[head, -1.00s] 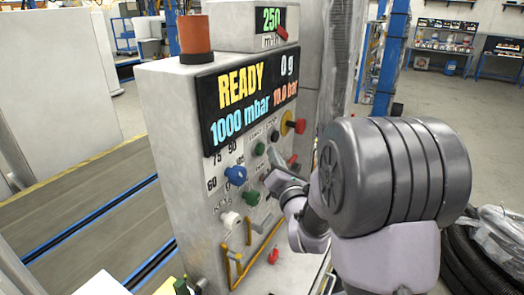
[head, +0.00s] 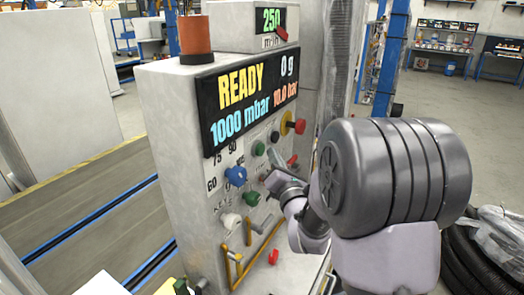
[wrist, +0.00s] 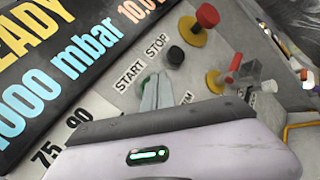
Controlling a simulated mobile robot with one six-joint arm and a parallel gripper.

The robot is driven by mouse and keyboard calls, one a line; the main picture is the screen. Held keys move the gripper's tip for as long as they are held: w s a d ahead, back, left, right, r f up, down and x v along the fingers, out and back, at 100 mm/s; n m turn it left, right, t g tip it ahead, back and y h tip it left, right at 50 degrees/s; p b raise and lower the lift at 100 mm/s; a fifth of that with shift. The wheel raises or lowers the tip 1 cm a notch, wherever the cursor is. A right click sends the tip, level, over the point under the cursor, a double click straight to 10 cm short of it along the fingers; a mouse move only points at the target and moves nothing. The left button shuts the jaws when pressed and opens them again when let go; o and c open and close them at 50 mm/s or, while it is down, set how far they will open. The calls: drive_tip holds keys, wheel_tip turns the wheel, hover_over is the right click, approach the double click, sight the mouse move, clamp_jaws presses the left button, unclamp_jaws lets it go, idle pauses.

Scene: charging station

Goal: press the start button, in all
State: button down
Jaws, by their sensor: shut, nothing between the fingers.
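The green start button (head: 258,148) is on the slanted control panel below the display, which reads READY. My gripper (head: 272,153) is at the panel just to the right of the green button. Its grey fingers are together and empty, and in the wrist view the fingertips (wrist: 156,80) lie just below the START and STOP labels. I cannot tell whether they touch the button.
A black button (head: 275,137) under STOP and a red mushroom button on yellow (head: 300,127) are close by. A blue knob (head: 236,176), a second green button (head: 251,198) and a white knob (head: 230,220) sit lower left. A yellow rail (head: 233,262) stands below.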

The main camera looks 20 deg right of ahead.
drive_tip(key=shift+w+a, duration=0.1)
drive_tip(key=shift+w, duration=0.05)
idle(0.7)
drive_tip(key=shift+w+a+b, duration=0.2)
drive_tip(key=shift+b, duration=0.3)
drive_tip(key=shift+w+a+b, duration=0.25)
drive_tip(key=shift+w+b, duration=0.05)
drive_tip(key=shift+w, duration=0.1)
idle(0.7)
drive_tip(key=shift+s+d, duration=0.1)
drive_tip(key=shift+s, duration=0.05)
drive_tip(key=shift+s+d+b, duration=0.4)
drive_tip(key=shift+s+b, duration=0.15)
drive_tip(key=s+d+b, duration=0.1)
drive_tip(key=s, duration=0.1)
drive_tip(key=s+d+b, duration=0.1)
drive_tip(key=s+d, duration=0.1)
